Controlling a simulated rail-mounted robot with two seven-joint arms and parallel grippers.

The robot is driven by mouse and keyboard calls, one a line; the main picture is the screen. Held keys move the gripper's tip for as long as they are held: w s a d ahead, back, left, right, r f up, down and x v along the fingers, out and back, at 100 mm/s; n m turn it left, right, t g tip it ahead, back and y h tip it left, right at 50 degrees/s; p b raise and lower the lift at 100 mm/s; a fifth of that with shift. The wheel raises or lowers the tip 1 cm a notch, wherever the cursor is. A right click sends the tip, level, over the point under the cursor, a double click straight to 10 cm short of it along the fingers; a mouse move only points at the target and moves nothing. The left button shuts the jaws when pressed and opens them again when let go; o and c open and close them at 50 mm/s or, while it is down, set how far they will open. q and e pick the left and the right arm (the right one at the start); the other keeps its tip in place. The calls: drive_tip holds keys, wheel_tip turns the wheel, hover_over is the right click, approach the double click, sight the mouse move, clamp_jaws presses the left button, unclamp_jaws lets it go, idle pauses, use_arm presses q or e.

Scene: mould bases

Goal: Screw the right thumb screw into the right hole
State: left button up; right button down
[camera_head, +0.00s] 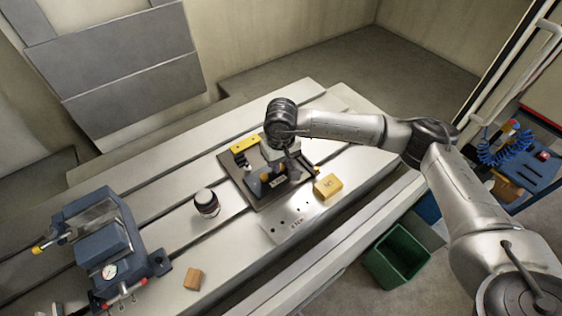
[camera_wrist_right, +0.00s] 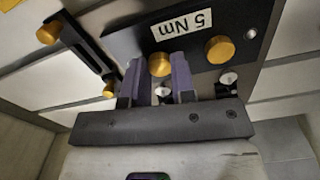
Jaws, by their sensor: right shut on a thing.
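My right gripper (camera_head: 277,168) reaches down over a dark mould base (camera_head: 262,199) on the table. In the right wrist view its two purple-grey fingers (camera_wrist_right: 157,72) are shut on a gold-headed thumb screw (camera_wrist_right: 160,64), one finger on each side of the head. A second gold thumb screw (camera_wrist_right: 220,49) stands on the dark block beside it, outside the fingers. I cannot tell which is the task's right one. The hole beneath the held screw is hidden, so I cannot tell how deep it sits. My left gripper is not in view.
A "5 Nm" label (camera_wrist_right: 182,25) marks the dark block. A yellow box (camera_head: 328,186) and a drilled metal plate (camera_head: 288,225) lie close by. A jar (camera_head: 206,203), a wooden block (camera_head: 193,279) and a blue-grey vise-like device (camera_head: 105,245) are left. A green bin (camera_head: 397,262) stands below the table.

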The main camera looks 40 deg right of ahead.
drive_tip(key=shift+m, duration=0.8)
drive_tip(key=m, duration=0.4)
drive_tip(key=c, duration=1.4)
unclamp_jaws()
drive_tip(key=shift+m, duration=0.5)
drive_tip(key=o, duration=0.5)
drive_tip(key=shift+o, duration=0.2)
drive_tip(key=shift+r+p, duration=1.5)
drive_tip(key=shift+r, duration=1)
